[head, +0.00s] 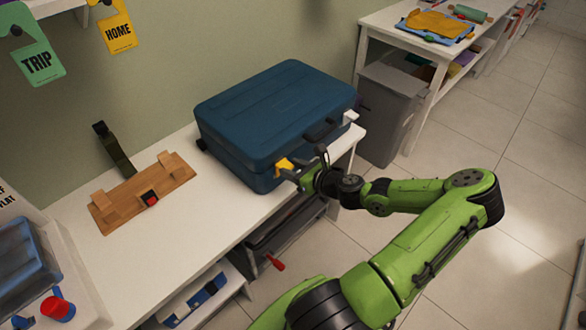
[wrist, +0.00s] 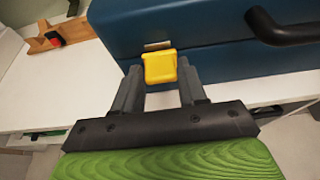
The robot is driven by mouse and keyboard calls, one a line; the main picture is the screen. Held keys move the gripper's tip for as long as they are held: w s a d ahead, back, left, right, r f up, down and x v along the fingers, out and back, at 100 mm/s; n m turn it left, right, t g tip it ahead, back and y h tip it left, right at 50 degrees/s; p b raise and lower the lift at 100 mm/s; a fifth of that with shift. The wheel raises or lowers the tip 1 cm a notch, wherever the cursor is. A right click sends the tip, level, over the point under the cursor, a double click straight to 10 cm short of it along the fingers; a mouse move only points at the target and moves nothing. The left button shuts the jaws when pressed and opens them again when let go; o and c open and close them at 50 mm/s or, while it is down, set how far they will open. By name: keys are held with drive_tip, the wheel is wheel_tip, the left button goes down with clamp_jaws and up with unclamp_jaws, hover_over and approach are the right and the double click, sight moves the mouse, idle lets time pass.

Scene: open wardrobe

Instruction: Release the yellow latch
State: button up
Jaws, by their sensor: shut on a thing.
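The yellow latch (head: 284,163) is on the front face of the closed blue suitcase (head: 270,105), toward its left end. In the wrist view the latch (wrist: 160,67) sits between the fingertips of my gripper (wrist: 158,76), below a small metal plate on the case. My gripper (head: 298,174) is shut on the latch. Its fingers touch the latch sides; the latch's lower edge stands slightly out from the case. A white latch (head: 350,116) shows at the right end of the case front, beyond the dark handle (head: 322,129).
A grey bin (head: 390,110) stands right of the table. A red-handled item (head: 274,262) sticks out below the table edge. The floor at right is clear.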

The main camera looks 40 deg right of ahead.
wheel_tip(320, 180, down, 7)
drive_tip(key=s+t+b, duration=0.2)
drive_tip(key=t+b, duration=0.8)
drive_tip(key=shift+s+t, duration=0.3)
drive_tip(key=shift+t, duration=0.1)
drive_tip(key=shift+r, duration=0.1)
drive_tip(key=o, duration=1.1)
drive_tip(key=shift+c, duration=0.2)
drive_tip(key=v, duration=1.5)
drive_tip(key=shift+s+f, duration=0.25)
drive_tip(key=shift+s, duration=0.05)
